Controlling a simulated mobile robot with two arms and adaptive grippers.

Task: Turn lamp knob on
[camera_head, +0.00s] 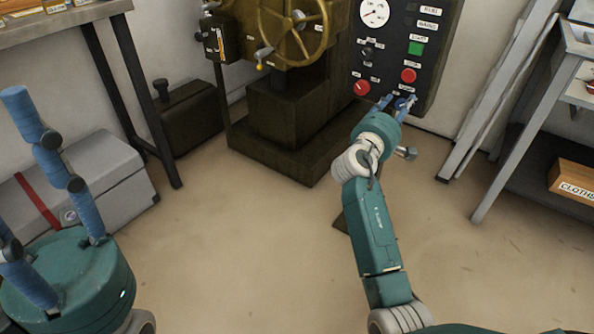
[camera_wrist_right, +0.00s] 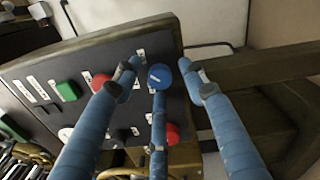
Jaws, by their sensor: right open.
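The dark control panel (camera_head: 385,60) stands at the back in the head view and fills the upper left of the right wrist view (camera_wrist_right: 130,48). A round blue knob (camera_wrist_right: 160,77) with a white pointer mark sits near the panel's edge; its label is too small to read. In the head view this knob (camera_head: 402,103) is partly hidden by my fingers. My right gripper (camera_wrist_right: 163,90) is open, its blue fingers spread around the knob; contact cannot be told. My left gripper (camera_head: 45,190) is open and empty at the lower left of the head view.
The panel also carries a green button (camera_head: 416,48), red controls (camera_head: 408,75) (camera_head: 361,87) and a gauge (camera_head: 374,12). A brass handwheel (camera_head: 318,42) stands left of the panel. A grey case (camera_head: 100,180) lies at left. The middle floor is clear.

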